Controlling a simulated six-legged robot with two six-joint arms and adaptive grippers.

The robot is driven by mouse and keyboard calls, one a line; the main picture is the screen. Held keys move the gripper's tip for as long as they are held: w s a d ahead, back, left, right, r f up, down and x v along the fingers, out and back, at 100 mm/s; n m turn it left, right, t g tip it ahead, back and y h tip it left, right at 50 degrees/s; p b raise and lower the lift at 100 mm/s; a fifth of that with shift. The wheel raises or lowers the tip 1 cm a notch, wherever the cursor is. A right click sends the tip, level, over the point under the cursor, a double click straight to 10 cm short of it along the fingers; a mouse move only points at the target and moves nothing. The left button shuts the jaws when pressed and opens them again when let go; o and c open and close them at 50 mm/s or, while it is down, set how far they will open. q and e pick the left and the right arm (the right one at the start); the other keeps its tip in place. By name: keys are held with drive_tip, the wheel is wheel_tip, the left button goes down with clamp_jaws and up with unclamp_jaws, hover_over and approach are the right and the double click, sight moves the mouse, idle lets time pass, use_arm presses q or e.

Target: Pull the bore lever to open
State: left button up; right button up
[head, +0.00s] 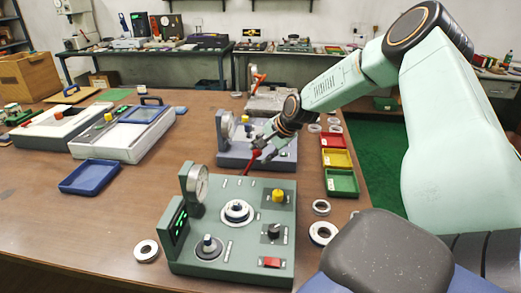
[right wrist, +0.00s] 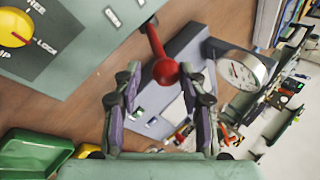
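The bore lever appears to be the red lever (head: 251,161) at the back edge of the green console (head: 262,215). In the right wrist view the red lever's ball knob (right wrist: 166,71) sits at the end of its red stem, which rises from the console's edge. My right gripper (head: 265,146) is at the lever's upper end. In the right wrist view its two fingers are apart, one on each side of the ball, with visible gaps. The fingers are open and hold nothing. My left gripper is not in view.
A grey-blue fixture with a dial (right wrist: 240,70) stands just behind the lever. Red, yellow and green trays (head: 341,183) lie to the right. Bearing rings (head: 323,233) lie beside the console.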

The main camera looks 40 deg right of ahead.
drive_tip(key=shift+o, duration=0.8)
drive_tip(key=shift+d, duration=0.15)
drive_tip(key=shift+a+r, duration=0.2)
drive_tip(key=shift+v, duration=1.7)
drive_tip(key=v, duration=0.3)
drive_tip(key=shift+s+d+r, duration=0.1)
drive_tip(key=shift+s+r, duration=0.1)
drive_tip(key=shift+r, duration=0.05)
